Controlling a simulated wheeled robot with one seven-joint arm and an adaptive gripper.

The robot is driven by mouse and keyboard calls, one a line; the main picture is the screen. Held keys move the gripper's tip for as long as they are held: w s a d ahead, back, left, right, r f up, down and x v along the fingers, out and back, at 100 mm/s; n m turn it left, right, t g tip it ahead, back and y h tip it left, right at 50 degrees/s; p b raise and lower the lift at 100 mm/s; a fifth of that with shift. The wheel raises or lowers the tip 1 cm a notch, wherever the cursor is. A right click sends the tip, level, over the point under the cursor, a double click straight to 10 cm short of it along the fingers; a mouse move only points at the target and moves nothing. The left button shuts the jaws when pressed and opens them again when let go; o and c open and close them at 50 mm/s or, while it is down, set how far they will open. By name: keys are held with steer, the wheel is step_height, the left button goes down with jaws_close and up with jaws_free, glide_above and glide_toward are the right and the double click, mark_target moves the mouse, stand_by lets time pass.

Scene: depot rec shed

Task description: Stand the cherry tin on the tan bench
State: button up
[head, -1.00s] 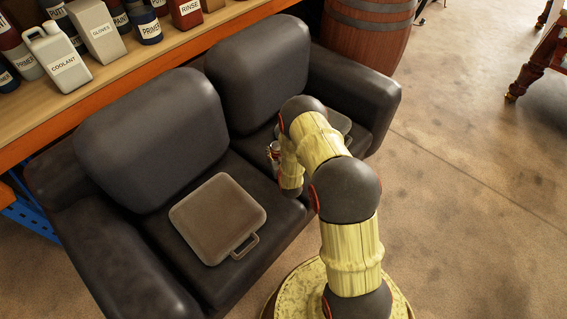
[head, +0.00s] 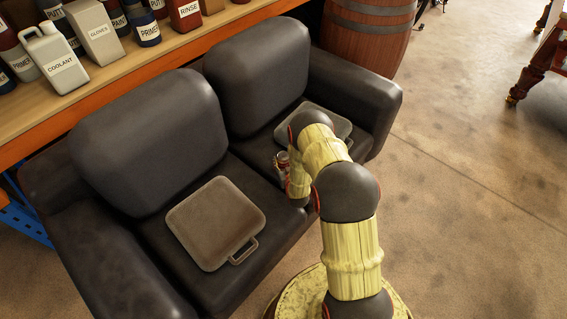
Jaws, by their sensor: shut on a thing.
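My gripper (head: 281,166) is in the head view over the front of the dark sofa, partly hidden by my own arm. It is shut on a small tin (head: 283,157) with red and pale parts, likely the cherry tin. Its label is too small to read. I cannot tell how far the tin is above the sofa seat. No separate tan bench is clear in view; a tan-topped surface with an orange edge (head: 110,88) runs behind the sofa.
The dark sofa (head: 150,160) fills the middle. A grey-brown flat case (head: 215,222) lies on its left seat, and a similar case (head: 335,124) on the right. Bottles, including coolant (head: 58,66), crowd the tan surface. A barrel (head: 365,45) stands behind; open floor lies right.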

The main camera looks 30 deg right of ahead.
steer(key=o, duration=1.5)
steer(key=shift+f, duration=0.1)
